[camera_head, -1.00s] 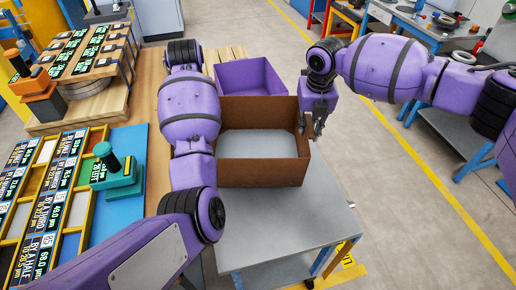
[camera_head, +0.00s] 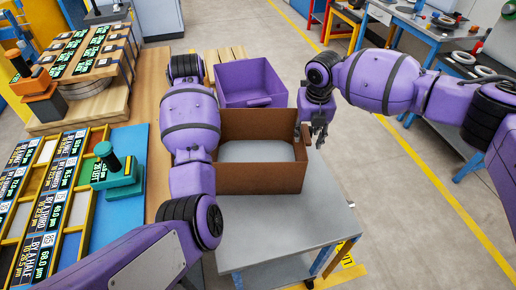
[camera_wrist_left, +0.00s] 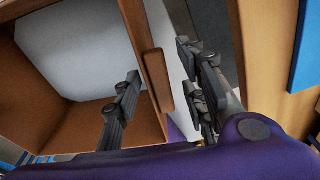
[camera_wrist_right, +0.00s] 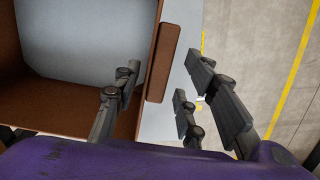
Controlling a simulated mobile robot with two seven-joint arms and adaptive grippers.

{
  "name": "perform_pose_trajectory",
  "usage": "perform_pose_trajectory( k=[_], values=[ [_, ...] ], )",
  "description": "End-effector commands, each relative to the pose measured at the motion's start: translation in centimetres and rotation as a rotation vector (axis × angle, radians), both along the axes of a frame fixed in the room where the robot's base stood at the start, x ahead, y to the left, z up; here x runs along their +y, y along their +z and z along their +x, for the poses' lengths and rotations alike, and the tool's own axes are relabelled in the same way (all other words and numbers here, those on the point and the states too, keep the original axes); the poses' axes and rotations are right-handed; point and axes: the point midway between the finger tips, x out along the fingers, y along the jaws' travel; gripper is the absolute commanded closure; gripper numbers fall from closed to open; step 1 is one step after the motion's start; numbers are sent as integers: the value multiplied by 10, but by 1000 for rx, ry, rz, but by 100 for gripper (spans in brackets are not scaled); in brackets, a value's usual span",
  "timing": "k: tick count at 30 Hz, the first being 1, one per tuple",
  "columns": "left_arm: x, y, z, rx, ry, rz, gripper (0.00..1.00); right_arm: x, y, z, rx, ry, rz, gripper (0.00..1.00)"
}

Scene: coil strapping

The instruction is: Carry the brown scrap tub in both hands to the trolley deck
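The brown scrap tub (camera_head: 262,180) rests on the grey trolley deck (camera_head: 285,228) near its far end, upright, with a pale grey floor inside. My right gripper (camera_head: 316,132) is at its right wall. In the right wrist view the fingers (camera_wrist_right: 165,100) are spread, one inside and two outside the wall with its brown handle (camera_wrist_right: 165,62), clear of it. My left gripper is hidden behind my left arm in the head view. In the left wrist view its fingers (camera_wrist_left: 165,95) are spread either side of the wall and handle (camera_wrist_left: 158,80), apart from it.
A purple tub (camera_head: 250,82) stands just behind the brown one, by the wooden bench (camera_head: 155,85). Label racks and a green-handled tool (camera_head: 112,172) are at left. The front of the deck is clear. Another workbench (camera_head: 425,35) is at back right.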

Motion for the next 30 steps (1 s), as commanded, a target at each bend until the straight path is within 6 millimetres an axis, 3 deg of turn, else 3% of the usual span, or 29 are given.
perform_pose_trajectory(
  k=[14, 19, 24, 30],
  values=[
    [-2, 3, 0, 0, -3, -4, 62, 3, -1, 0, 1, 3, 5, 62],
    [-2, 27, -2, -3, -3, -3, 62, 3, -1, 0, 1, 4, 6, 62],
    [-4, 66, -6, -6, -2, -8, 62, 3, -1, 0, 1, 4, 6, 62],
    [-5, 86, -8, -9, -1, -10, 62, 3, -1, -1, 1, 4, 6, 62]
  ],
)
